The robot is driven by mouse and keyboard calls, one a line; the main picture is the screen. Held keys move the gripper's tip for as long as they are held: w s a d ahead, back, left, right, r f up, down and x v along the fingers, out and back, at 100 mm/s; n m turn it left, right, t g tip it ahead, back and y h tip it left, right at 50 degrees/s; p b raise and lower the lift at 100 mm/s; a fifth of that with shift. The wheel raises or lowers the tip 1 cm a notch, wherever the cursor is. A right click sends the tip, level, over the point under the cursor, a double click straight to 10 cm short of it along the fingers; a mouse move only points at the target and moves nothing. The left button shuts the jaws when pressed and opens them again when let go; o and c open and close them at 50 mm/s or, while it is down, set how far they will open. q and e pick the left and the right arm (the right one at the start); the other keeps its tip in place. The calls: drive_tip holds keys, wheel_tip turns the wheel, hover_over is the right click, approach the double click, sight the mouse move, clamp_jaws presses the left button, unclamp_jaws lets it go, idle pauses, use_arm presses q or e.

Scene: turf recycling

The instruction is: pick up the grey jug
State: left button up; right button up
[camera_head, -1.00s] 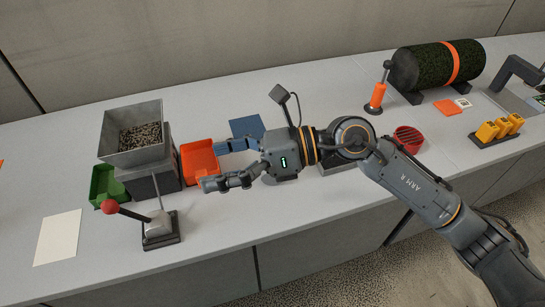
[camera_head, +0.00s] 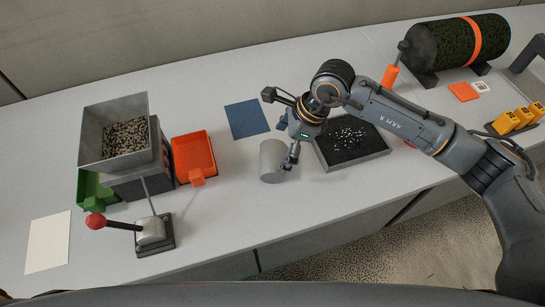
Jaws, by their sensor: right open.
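The grey jug (camera_head: 272,160) stands on the white counter, left of a dark tray. It looks like a plain light-grey cylinder; no handle can be made out. My right gripper (camera_head: 290,160) is at the jug's right side, pointing down, with a finger close against it or just in front of it. The jaws are open, and the far finger is hard to see. Whether the gripper touches the jug cannot be told. My left gripper is not in view.
A shallow tray with dark granules (camera_head: 383,152) lies right of the jug. A blue mat (camera_head: 247,119) lies behind. An orange bin (camera_head: 211,147), a hopper (camera_head: 90,133), a green bin (camera_head: 92,186) and a red-knobbed lever (camera_head: 95,221) stand left. The counter in front of the jug is clear.

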sight(274, 155)
drive_tip(key=shift+p+x, duration=0.6)
drive_tip(key=shift+x, duration=0.5)
drive_tip(key=x, duration=0.3)
drive_tip(key=shift+f+p, duration=0.15)
drive_tip(key=shift+p, duration=0.25)
drive_tip(key=shift+a+f, duration=0.1)
drive_tip(key=c, duration=1.1)
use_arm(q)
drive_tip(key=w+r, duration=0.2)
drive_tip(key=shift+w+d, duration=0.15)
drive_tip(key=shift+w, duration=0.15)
use_arm(e)
drive_tip(key=shift+r, duration=0.2)
